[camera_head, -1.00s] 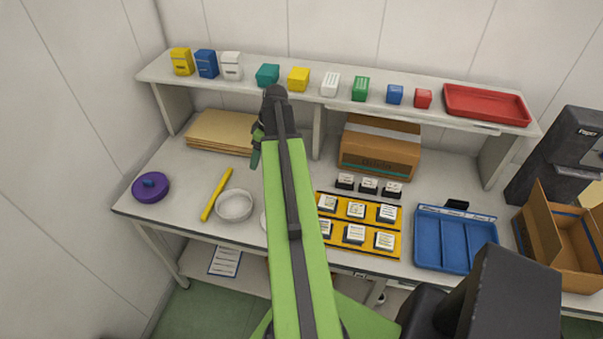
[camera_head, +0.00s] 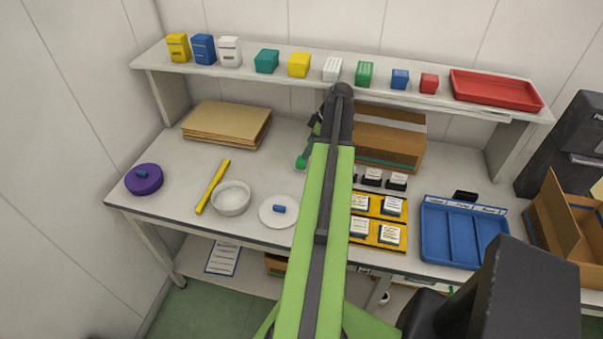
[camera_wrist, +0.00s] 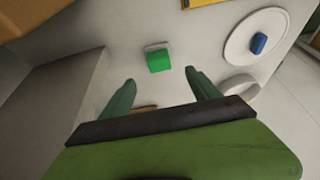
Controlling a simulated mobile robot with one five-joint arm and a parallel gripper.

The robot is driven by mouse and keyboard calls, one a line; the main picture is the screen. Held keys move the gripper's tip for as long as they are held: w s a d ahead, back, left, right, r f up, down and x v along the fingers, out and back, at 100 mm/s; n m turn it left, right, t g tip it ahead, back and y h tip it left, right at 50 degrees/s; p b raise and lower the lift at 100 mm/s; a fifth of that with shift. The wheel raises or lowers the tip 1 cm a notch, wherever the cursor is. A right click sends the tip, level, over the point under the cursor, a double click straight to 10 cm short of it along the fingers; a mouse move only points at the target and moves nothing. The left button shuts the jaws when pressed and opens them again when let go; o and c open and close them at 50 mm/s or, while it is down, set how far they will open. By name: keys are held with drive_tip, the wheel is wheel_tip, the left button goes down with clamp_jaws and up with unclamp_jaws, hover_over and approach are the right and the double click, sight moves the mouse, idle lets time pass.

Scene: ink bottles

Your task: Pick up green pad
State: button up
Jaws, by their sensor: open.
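The green pad (camera_wrist: 159,61) is a small bright green block on the pale tabletop, with a light grey strip along its far side. In the head view it shows as a small green spot (camera_head: 301,163) beside my arm, behind the white plate. My gripper (camera_wrist: 160,78) is open and empty. Its two dark green fingers are apart, and the pad appears between and just beyond their tips in the wrist view. I cannot tell the height gap between tips and pad. In the head view my arm hides most of the gripper (camera_head: 311,145).
A white plate (camera_head: 267,220) holds a blue piece (camera_head: 279,209). Near it are a white bowl (camera_head: 231,198), yellow bar (camera_head: 212,187) and yellow tray (camera_head: 395,247) of bottles. A cardboard box (camera_head: 390,137) stands behind, under the shelf (camera_head: 270,88). Brown sheets (camera_head: 227,124) lie at back left.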

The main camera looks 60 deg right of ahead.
sight(302, 160)
drive_tip(key=b+x, duration=0.2)
drive_tip(key=x, duration=0.2)
drive_tip(key=shift+f+b, duration=0.3)
drive_tip(key=shift+b, duration=0.05)
drive_tip(key=shift+w+f, duration=0.1)
drive_tip(key=shift+f, duration=0.1)
drive_tip(key=shift+r, duration=0.15)
drive_tip(key=b+x, duration=0.5)
drive_tip(key=shift+f, duration=0.3)
drive_tip(key=shift+r, duration=0.2)
drive_tip(key=c, duration=1.4)
